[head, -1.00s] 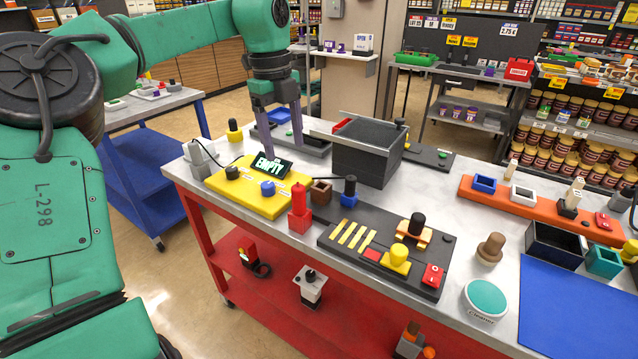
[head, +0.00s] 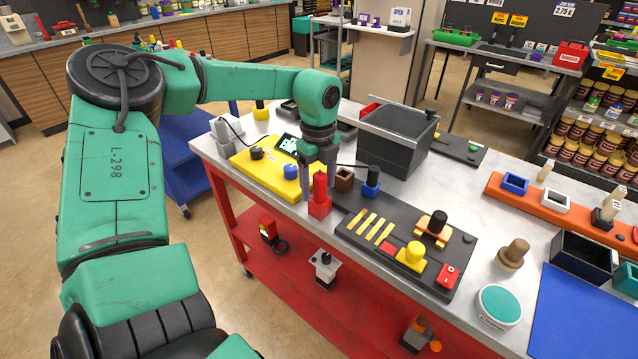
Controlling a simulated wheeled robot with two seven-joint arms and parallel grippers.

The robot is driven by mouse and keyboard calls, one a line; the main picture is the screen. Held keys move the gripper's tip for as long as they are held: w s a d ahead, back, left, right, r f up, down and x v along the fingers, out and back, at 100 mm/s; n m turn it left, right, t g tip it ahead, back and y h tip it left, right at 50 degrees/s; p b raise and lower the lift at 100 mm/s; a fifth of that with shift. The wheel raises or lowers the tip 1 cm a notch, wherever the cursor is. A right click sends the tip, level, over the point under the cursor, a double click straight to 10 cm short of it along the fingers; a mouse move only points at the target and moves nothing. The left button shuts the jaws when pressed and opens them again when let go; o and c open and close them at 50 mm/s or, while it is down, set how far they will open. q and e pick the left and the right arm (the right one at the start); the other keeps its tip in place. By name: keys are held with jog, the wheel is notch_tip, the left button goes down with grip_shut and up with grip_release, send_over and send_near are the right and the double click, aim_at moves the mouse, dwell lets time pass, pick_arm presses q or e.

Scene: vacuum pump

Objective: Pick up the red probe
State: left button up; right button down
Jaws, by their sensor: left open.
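The red probe (head: 320,186) stands upright in a red square block (head: 320,208) near the front edge of the grey table, beside the yellow panel. My left gripper (head: 319,193) points down with its jaws open. One finger shows to the left of the probe and the other to its right, low down near the block. I cannot tell whether either finger touches the probe. My right gripper is not in view.
Close by are the yellow panel (head: 247,163) with knobs and a small display, a brown open box (head: 344,180), a blue holder with a black knob (head: 372,183) and a black panel (head: 378,260). A dark grey bin (head: 393,150) stands behind.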

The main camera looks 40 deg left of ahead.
pick_arm(q)
jog(key=shift+w, duration=0.1)
jog(key=shift+c, duration=0.9)
jog(key=shift+d, duration=0.1)
grip_shut()
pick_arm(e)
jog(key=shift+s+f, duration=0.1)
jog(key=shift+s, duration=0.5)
pick_arm(q)
jog(key=shift+r, duration=0.1)
